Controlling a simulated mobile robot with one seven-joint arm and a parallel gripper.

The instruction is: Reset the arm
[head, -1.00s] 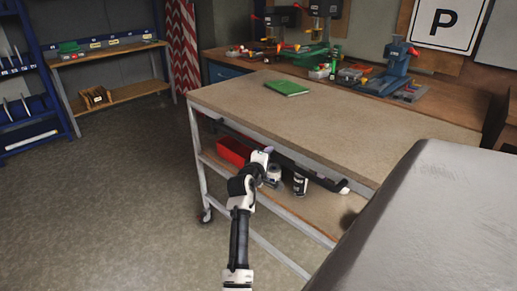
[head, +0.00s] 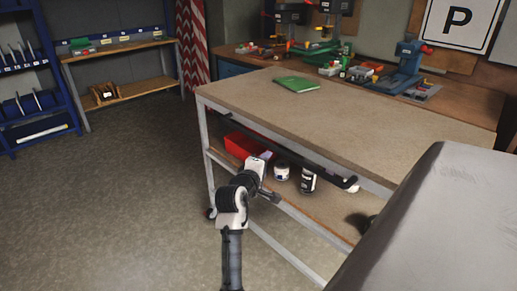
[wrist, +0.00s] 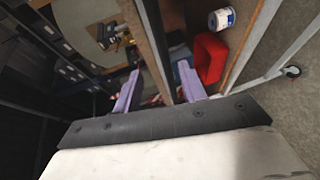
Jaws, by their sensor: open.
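My arm (head: 232,235) rises from the bottom of the head view, in front of the workbench cart. Its end is near the cart's lower shelf, but the fingers are hard to make out there. In the wrist view my gripper (wrist: 158,88) shows two pale purple fingers spread well apart. It is open, with nothing held between them. The wrist view is tilted, with the red bin (wrist: 210,57) and a white can (wrist: 221,19) beyond the fingers.
The cart top (head: 350,125) holds a green book (head: 297,83) and is otherwise largely clear. A black bottle (head: 308,180) stands on its lower shelf (head: 320,220). A grey block-like surface (head: 430,230) fills the lower right. Open floor (head: 110,200) lies to the left.

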